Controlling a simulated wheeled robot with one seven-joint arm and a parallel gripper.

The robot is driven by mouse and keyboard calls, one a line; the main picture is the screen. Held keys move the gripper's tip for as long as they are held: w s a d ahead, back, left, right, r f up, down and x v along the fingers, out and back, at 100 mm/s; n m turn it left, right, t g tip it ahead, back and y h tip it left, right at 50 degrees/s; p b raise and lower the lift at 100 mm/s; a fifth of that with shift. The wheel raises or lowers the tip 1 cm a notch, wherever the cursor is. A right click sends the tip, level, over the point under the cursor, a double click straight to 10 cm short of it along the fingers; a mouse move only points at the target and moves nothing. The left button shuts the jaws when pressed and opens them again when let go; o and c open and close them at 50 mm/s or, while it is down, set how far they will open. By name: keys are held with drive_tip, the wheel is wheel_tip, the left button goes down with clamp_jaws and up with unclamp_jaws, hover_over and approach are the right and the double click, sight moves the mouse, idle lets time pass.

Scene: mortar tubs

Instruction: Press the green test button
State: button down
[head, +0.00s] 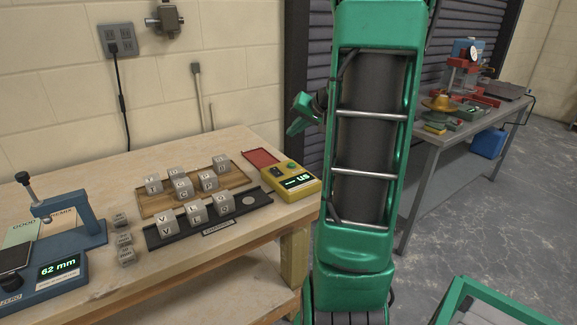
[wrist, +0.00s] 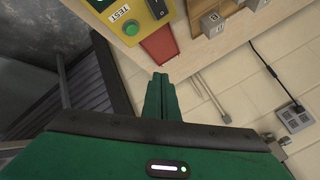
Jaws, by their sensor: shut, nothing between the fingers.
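The green test button (wrist: 131,27) sits on a yellow tester (wrist: 120,12), beside a white TEST label, in the wrist view. In the head view the yellow tester (head: 312,187) lies at the right end of the wooden bench, with a lit display and the small green button (head: 292,165) on its top. My gripper (head: 296,128) is above and behind the tester in the head view, apart from it. In the wrist view my gripper (wrist: 163,78) is shut, its green fingers together and empty, with its tips below the red plate.
The red plate (head: 261,157) adjoins the tester. Lettered cubes (head: 166,220) stand on a dark rail (head: 253,202) and a wooden tray (head: 151,208). A blue gauge (head: 78,272) stands at left. A grey bench (head: 425,145) with tools is at right.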

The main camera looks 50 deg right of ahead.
hover_over(294, 167)
drive_tip(key=shift+a+f, duration=0.15)
drive_tip(key=shift+f, duration=4.2)
drive_tip(key=shift+f, duration=0.8)
drive_tip(key=shift+r, duration=0.85)
drive_tip(key=shift+r, duration=2.55)
